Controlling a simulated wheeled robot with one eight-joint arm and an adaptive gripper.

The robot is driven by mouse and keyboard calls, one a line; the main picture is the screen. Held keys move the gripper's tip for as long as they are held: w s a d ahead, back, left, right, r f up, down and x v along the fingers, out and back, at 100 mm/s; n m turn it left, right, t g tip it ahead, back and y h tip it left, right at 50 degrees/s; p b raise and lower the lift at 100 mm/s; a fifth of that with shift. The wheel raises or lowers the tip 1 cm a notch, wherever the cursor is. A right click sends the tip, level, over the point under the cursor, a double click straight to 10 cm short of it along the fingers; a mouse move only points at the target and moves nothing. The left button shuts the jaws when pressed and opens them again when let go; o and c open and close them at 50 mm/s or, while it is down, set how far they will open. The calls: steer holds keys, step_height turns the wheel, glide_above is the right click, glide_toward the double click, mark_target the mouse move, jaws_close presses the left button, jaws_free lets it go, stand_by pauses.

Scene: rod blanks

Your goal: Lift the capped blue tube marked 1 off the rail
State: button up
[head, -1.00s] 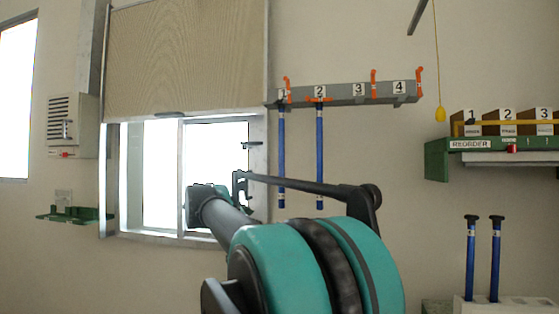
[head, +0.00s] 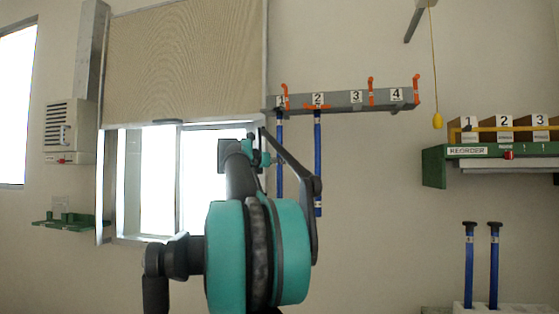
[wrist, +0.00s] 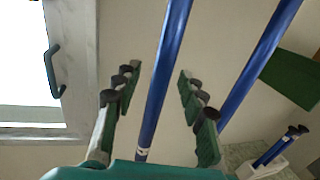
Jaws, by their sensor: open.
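The grey rail (head: 340,101) on the wall carries number plates 1 to 4. The blue tube marked 1 (head: 280,160) hangs upright under plate 1. A second blue tube (head: 317,160) hangs under plate 2. In the head view my arm covers part of the first tube, and its cap cannot be made out. In the wrist view my gripper (wrist: 157,88) is open, with one finger on each side of a blue tube (wrist: 165,60), apparently the one marked 1. The other tube (wrist: 250,75) passes to the right, outside the right finger.
Orange clips stand on the rail; the one at plate 2 (head: 318,107) lies level. A window with a blind (head: 185,60) is left of the rail. Two black-capped blue tubes (head: 469,265) stand in a white block at lower right. A green shelf (head: 434,168) is at right.

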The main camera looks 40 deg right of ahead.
steer(key=x, duration=0.7)
steer(key=shift+d, duration=0.2)
steer(key=shift+s+r, duration=0.1)
steer(key=shift+r, duration=0.05)
jaws_close()
